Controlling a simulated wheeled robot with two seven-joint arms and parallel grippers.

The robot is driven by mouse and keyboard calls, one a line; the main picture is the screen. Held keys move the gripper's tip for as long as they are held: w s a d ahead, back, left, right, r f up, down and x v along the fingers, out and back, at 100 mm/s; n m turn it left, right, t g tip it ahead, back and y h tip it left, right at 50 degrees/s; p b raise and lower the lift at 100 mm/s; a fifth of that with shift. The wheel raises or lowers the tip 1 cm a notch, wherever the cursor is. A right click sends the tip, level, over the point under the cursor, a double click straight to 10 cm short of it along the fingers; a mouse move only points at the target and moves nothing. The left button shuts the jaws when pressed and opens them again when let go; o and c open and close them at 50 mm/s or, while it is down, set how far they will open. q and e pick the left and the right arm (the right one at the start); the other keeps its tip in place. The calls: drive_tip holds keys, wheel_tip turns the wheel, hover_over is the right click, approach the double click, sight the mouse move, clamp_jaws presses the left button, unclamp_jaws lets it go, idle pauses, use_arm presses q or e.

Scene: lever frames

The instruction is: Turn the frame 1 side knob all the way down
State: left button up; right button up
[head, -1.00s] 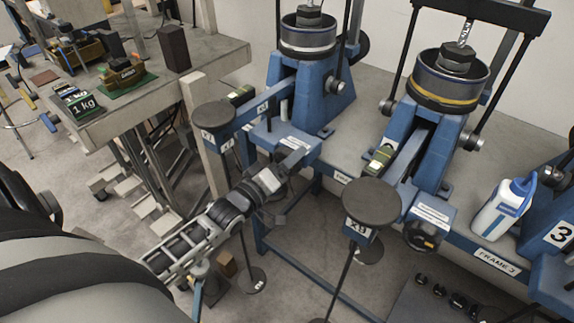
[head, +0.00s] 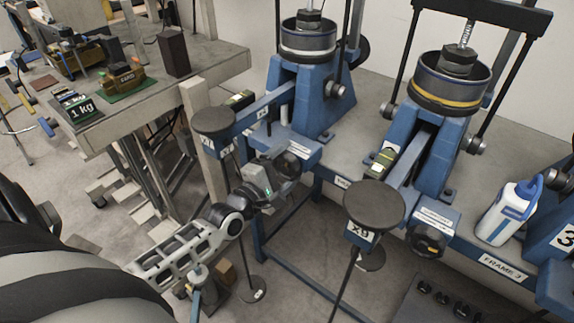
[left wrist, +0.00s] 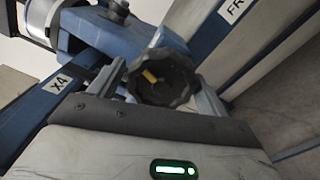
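The frame 1 side knob (left wrist: 165,78) is a black, lobed knob with a yellow mark, seen almost face-on in the left wrist view. In the head view it shows as a dark round shape (head: 292,163) on the front of the leftmost blue frame (head: 303,105), partly hidden by my gripper. My left gripper (left wrist: 160,72) has one finger on each side of the knob. The fingers are apart; whether they touch the rim I cannot tell. My left gripper (head: 278,172) is in front of the knob in the head view. My right gripper is not in view.
A round dark weight pan (head: 214,120) stands left of the knob, and another (head: 374,204) to its right. The middle blue frame (head: 437,150) has its own black knob (head: 428,240). A white bottle (head: 508,212) stands at right. A side table (head: 215,62) is at left.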

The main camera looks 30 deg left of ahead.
use_arm(q)
drive_tip(key=shift+s+a+p, duration=0.15)
drive_tip(key=shift+s+p, duration=0.8)
drive_tip(key=shift+s, duration=2.05)
